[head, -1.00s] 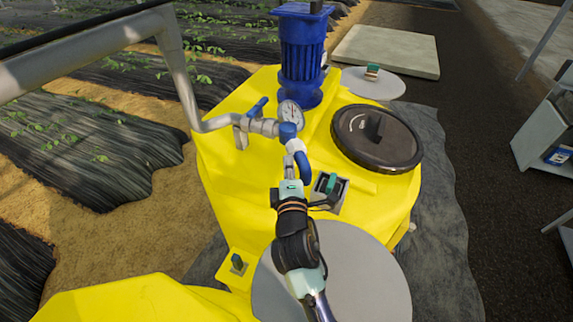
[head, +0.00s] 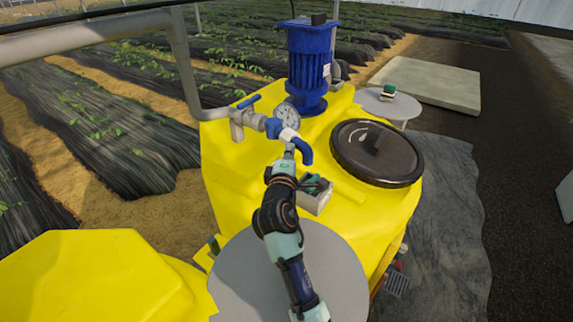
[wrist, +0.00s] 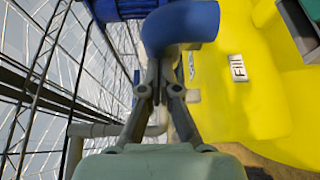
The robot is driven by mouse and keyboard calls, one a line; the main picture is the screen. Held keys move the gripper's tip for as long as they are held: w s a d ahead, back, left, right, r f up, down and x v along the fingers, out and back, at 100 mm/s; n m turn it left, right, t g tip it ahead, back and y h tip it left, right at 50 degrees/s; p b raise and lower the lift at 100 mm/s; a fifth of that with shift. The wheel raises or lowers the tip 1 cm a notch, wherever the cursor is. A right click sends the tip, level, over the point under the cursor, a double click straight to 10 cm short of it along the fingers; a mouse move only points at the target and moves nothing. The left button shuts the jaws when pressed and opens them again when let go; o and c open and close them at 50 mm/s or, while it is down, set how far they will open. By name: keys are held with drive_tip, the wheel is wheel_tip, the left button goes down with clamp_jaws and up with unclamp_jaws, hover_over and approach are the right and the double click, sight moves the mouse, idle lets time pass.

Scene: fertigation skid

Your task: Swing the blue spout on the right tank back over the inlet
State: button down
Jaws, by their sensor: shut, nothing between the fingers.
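The blue spout (head: 303,150) hangs from the pipe end on the yellow tank (head: 240,165), with a white collar at its bend. Its open end points down and to the right in the head view. My gripper (head: 290,150) is shut and empty, its tips right at the spout's near side. In the wrist view the spout (wrist: 180,25) lies just beyond the shut fingers (wrist: 166,62); I cannot tell whether they touch it. A small grey box with a green handle (head: 315,193) sits on the tank below the spout. A "Fill" label (wrist: 238,68) shows on the tank.
A pressure gauge (head: 287,115) and grey pipe (head: 190,75) stand left of the spout. A blue motor (head: 308,65) rises behind. A black round lid (head: 375,153) lies to the right. A grey disc (head: 335,265) lies under my arm.

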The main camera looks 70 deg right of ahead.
sight(299, 149)
drive_tip(key=shift+s+d+r+p, duration=0.1)
drive_tip(key=shift+s+d+p, duration=0.15)
drive_tip(key=shift+s+d, duration=0.3)
drive_tip(key=shift+s+d+p, duration=0.2)
drive_tip(key=shift+s+d, duration=0.1)
drive_tip(key=shift+d, duration=0.45)
drive_tip(key=shift+s+d, duration=0.2)
drive_tip(key=shift+d, duration=0.05)
drive_tip(key=shift+s+d+f, duration=0.15)
drive_tip(key=shift+s+f, duration=0.05)
drive_tip(key=shift+f, duration=0.25)
drive_tip(key=shift+w+a+r, duration=0.2)
drive_tip(key=shift+a, duration=0.1)
drive_tip(key=s+a, duration=0.8)
drive_tip(key=shift+r, duration=0.2)
